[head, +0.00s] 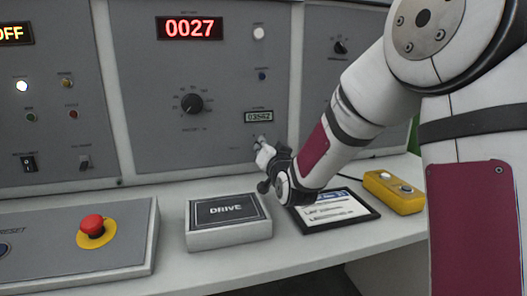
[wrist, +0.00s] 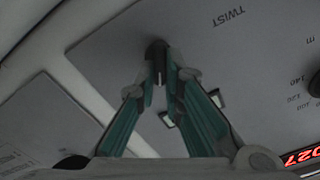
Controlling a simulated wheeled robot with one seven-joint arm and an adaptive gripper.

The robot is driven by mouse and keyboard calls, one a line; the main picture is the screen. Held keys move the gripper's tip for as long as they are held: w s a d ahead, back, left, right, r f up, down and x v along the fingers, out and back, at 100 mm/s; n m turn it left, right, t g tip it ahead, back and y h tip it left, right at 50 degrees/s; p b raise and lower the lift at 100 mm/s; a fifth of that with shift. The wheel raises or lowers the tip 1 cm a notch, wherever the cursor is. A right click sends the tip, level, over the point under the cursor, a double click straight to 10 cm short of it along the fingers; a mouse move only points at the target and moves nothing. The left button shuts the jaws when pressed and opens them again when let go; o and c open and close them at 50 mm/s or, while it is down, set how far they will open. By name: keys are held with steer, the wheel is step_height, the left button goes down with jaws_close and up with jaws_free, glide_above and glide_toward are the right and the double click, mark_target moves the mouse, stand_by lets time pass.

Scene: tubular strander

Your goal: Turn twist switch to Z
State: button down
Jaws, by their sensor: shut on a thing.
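The twist switch (wrist: 155,48) is a small dark knob on the grey panel, beside the upside-down word TWIST in the wrist view. My gripper (wrist: 160,76) reaches the panel there, with its two green-sided fingers closed in on the knob from both sides. In the head view my gripper (head: 263,150) is at the lower right of the middle panel, below the small counter reading 03562. It hides the switch there. I cannot read the S or Z marks or tell which way the knob points.
A larger black dial (head: 192,103) and a red display (head: 189,27) reading 0027 are on the same panel. On the desk below are a DRIVE box (head: 228,222), a dark-framed card (head: 334,213), a yellow device (head: 393,191) and a red emergency button (head: 92,226).

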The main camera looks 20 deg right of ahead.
stand_by(0.5)
steer(key=c, duration=1.7)
jaws_free()
step_height(320, 180, up, 10)
steer(key=shift+s, duration=0.1)
